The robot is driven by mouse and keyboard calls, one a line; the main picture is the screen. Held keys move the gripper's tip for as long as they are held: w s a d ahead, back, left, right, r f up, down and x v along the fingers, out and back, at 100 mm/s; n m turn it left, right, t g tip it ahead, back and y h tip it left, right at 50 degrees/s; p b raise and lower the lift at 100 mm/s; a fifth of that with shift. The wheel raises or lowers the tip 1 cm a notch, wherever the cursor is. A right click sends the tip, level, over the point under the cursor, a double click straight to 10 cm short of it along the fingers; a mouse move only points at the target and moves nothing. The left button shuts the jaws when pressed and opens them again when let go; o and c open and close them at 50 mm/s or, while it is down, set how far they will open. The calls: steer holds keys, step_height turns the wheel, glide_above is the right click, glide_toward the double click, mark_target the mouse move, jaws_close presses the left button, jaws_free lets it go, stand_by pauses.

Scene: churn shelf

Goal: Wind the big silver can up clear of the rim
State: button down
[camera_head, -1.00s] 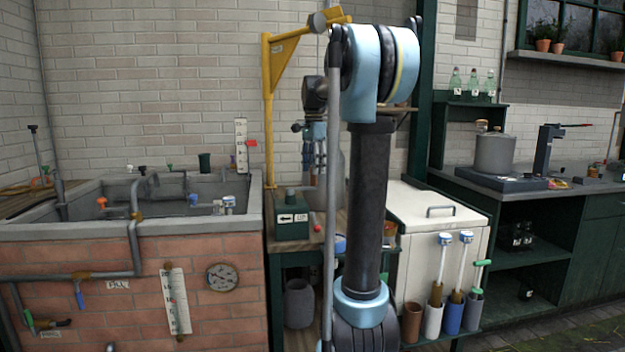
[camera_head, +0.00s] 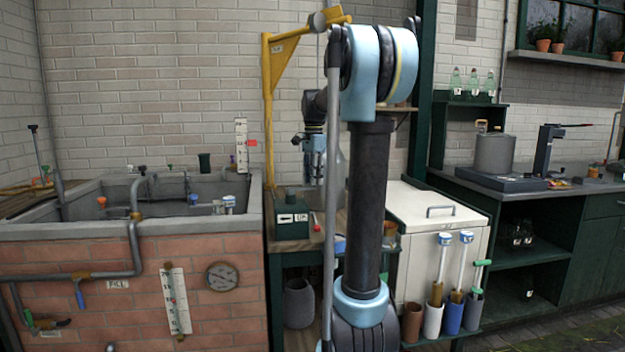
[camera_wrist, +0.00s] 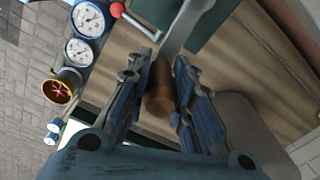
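My gripper (camera_wrist: 162,72) has its two blue-grey fingers on either side of a brown wooden knob (camera_wrist: 159,92). The gap to the knob is very narrow, and I cannot tell whether the pads touch it. A grey crank bar (camera_wrist: 185,25) runs up from the knob in the wrist view. In the head view my gripper (camera_head: 314,172) points down over the bench beside the yellow hoist frame (camera_head: 268,110). A grey rounded shape, perhaps the silver can (camera_wrist: 240,128), shows at the lower right of the wrist view. My arm hides most of the can and its rim in the head view.
A brick basin (camera_head: 120,250) stands left. A green box (camera_head: 291,222) sits on the bench. A white lidded chest (camera_head: 430,215) is at right.

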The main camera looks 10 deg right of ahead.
steer(key=s+a, duration=0.7)
steer(key=s, duration=0.2)
steer(key=shift+s, duration=0.2)
steer(key=c, duration=2)
jaws_free()
steer(key=a, duration=0.2)
steer(key=w+a, duration=0.1)
steer(key=a, duration=0.2)
steer(key=shift+a+r, duration=0.1)
steer(key=shift+a, duration=0.1)
steer(key=shift+w+a, duration=0.45)
jaws_close()
steer(key=w+d, duration=0.1)
steer(key=w, duration=1.3)
steer(key=s+d, duration=0.3)
steer(key=d, duration=0.8)
steer(key=shift+s+d, duration=0.3)
steer(key=shift+s, duration=0.1)
steer(key=shift+o, duration=0.6)
jaws_free()
